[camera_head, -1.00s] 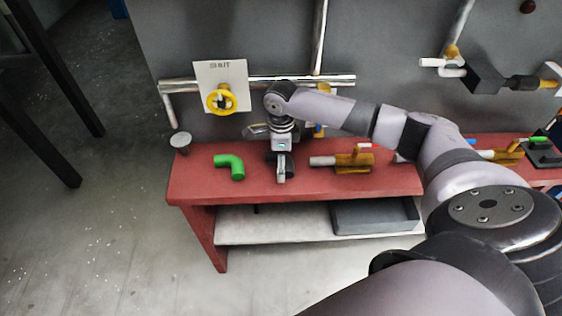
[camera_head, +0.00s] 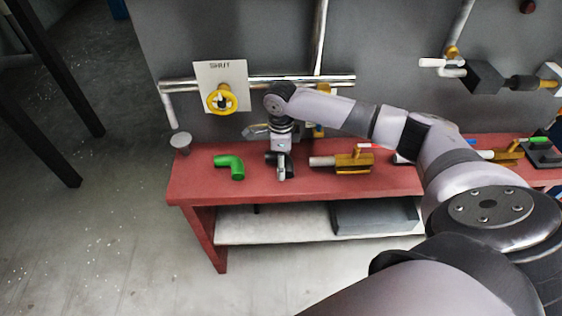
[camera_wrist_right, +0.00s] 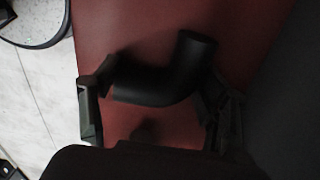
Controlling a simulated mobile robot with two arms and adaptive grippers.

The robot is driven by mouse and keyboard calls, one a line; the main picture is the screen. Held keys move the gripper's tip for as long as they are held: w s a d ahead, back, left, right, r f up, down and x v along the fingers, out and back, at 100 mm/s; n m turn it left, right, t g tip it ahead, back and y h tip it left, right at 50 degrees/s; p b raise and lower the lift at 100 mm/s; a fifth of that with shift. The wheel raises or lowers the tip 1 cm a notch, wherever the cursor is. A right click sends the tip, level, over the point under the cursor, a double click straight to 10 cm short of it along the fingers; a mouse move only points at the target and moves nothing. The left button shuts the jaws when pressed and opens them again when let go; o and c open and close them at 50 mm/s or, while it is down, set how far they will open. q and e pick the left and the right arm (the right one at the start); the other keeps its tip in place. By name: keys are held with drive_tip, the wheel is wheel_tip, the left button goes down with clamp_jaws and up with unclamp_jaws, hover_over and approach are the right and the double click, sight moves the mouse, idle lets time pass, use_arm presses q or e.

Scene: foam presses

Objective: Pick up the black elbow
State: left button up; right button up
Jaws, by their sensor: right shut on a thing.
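The black elbow (camera_wrist_right: 165,82) lies across the right wrist view, a bent dark pipe piece over the red bench top. My right gripper (camera_wrist_right: 158,92) has one finger at each side of it and is shut on it. In the head view my right gripper (camera_head: 283,168) points down at the bench, between a green elbow and a brass valve. There the black elbow is mostly hidden by the gripper. I cannot tell whether the elbow touches the bench. My left gripper is not in view.
The green elbow (camera_head: 231,165) lies left of the gripper on the red bench (camera_head: 205,192). The brass valve (camera_head: 348,162) lies to its right. Behind are a wall pipe and a yellow handwheel (camera_head: 222,99). A grey tray (camera_head: 372,217) sits on the lower shelf.

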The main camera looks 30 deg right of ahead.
drive_tip(key=shift+c, duration=1)
drive_tip(key=shift+r, duration=0.15)
